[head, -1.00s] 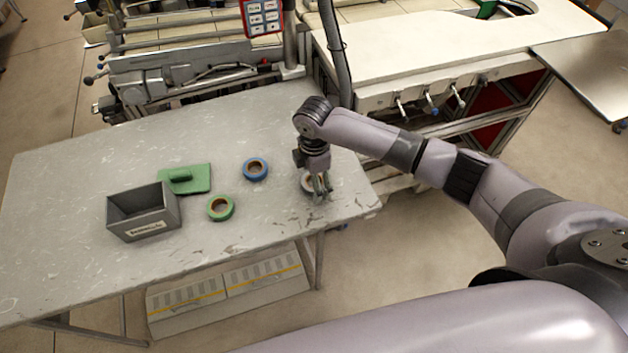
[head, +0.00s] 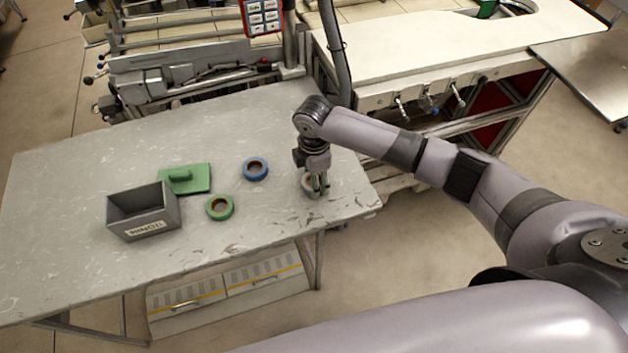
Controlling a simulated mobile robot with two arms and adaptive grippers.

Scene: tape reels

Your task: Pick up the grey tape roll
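The grey tape roll (head: 306,184) lies on the grey table near its right end, partly hidden behind my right gripper (head: 319,193). The gripper points down with its fingers at the roll. The fingers look close together at the roll's near right part, but I cannot tell whether they grip its wall. The roll appears to rest on the table. My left gripper is not in view.
A blue tape roll (head: 255,169) and a green tape roll (head: 219,207) lie to the left on the table (head: 90,270). A grey open box (head: 176,212) and a green float-like block (head: 198,180) stand farther left. Machinery borders the back edge.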

